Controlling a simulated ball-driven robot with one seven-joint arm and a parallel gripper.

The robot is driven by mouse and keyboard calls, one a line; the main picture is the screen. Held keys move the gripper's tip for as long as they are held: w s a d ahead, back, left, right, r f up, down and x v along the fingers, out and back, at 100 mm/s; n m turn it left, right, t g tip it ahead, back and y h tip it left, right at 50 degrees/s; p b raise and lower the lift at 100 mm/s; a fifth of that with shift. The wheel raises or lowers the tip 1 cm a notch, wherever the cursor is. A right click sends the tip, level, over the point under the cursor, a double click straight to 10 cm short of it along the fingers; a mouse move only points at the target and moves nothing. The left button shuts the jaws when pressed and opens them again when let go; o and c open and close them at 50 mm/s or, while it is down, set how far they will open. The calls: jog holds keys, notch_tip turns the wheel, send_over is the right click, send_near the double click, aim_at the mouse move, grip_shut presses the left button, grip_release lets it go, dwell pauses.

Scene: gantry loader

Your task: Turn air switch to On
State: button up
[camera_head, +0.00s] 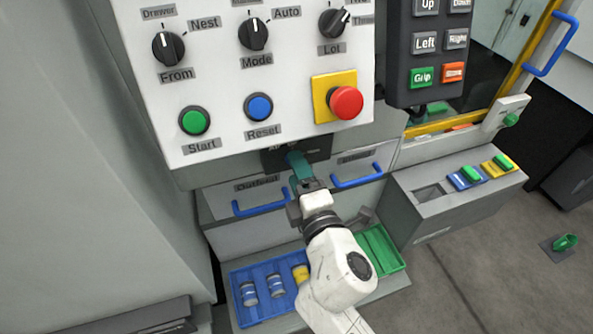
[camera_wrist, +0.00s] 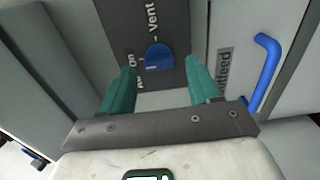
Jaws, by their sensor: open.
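The air switch shows in the wrist view as a blue knob (camera_wrist: 159,57) on a dark plate (camera_wrist: 142,18). The plate carries the words "On" and "Vent". My gripper (camera_wrist: 160,80) is open, with its two teal fingers on either side of the knob's near side and nothing held between them. In the head view my gripper (camera_head: 296,160) reaches up to the dark plate (camera_head: 318,148) below the white control panel. There the fingers mostly hide the knob. Whether the fingers touch the knob cannot be told.
The control panel (camera_head: 240,90) with a red emergency button (camera_head: 346,103) hangs just above my gripper. Drawers with blue handles (camera_head: 357,176) lie just below. A blue tray (camera_head: 240,282) and a green tray (camera_head: 385,246) stand lower. A button pendant (camera_head: 424,92) hangs to the right.

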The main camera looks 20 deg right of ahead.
jog(key=s+b, duration=0.2)
jog(key=s, duration=0.7)
jog(key=shift+s+a+b, duration=0.4)
jog(key=shift+a, duration=0.05)
